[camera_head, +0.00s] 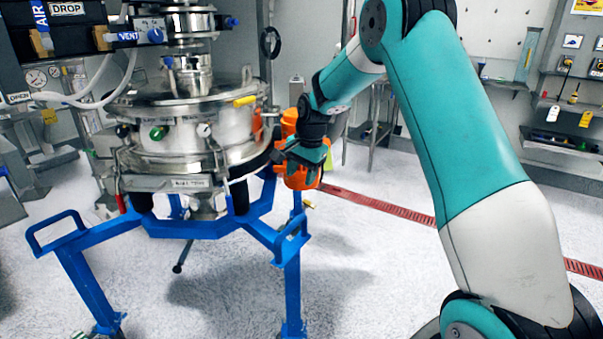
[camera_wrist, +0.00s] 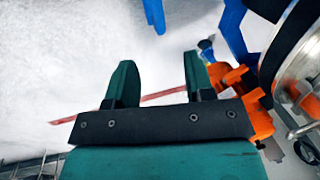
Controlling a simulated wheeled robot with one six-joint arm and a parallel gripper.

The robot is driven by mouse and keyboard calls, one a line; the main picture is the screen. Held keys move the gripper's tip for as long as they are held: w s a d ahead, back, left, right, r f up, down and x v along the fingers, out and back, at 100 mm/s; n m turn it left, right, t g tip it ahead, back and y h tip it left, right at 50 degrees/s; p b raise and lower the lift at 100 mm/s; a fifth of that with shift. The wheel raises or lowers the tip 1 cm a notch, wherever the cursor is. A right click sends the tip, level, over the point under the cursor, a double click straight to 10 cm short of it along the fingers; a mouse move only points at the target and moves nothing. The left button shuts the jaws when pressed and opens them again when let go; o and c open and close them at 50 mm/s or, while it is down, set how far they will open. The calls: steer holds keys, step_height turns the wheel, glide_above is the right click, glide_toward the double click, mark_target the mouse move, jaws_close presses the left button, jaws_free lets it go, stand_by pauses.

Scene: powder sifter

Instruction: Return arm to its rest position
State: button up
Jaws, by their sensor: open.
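My teal arm reaches in from the right side of the head view, bent at a high elbow. Its forearm comes down to my gripper (camera_head: 281,157), which is beside the right side of the steel sifter (camera_head: 190,135). In the wrist view my gripper (camera_wrist: 159,75) shows two teal fingers spread apart with nothing between them. The pale floor and a red strip show through the gap. An orange thing (camera_head: 301,178) is behind my gripper in the head view. It also shows to the right of the fingers in the wrist view (camera_wrist: 262,118); I cannot tell whether they touch.
The sifter stands on a blue frame (camera_head: 190,228) with spread legs. A control panel with hoses (camera_head: 100,40) is at the upper left. Shelves with small tools (camera_head: 560,145) line the right wall. A red floor strip (camera_head: 380,202) crosses open floor behind my arm.

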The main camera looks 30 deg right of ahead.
stand_by(0.4)
steer(key=s+a+r+n+y+p, duration=0.2)
steer(key=s+a+r+n+p, duration=0.2)
steer(key=s+a+r+n, duration=0.95)
steer(key=s+a+r+n+p, duration=0.1)
steer(key=s+a+n, duration=0.1)
steer(key=s, duration=0.5)
steer(key=s+a+r+n+g+p, duration=0.1)
steer(key=s+a+r+n, duration=0.1)
steer(key=s+a, duration=0.3)
steer(key=s+a+r+n+g+y+p, duration=0.1)
steer(key=s+a+n, duration=0.2)
steer(key=s, duration=0.6)
steer(key=shift+s+a+r, duration=0.2)
steer(key=shift+s+a, duration=0.1)
steer(key=shift+a, duration=0.25)
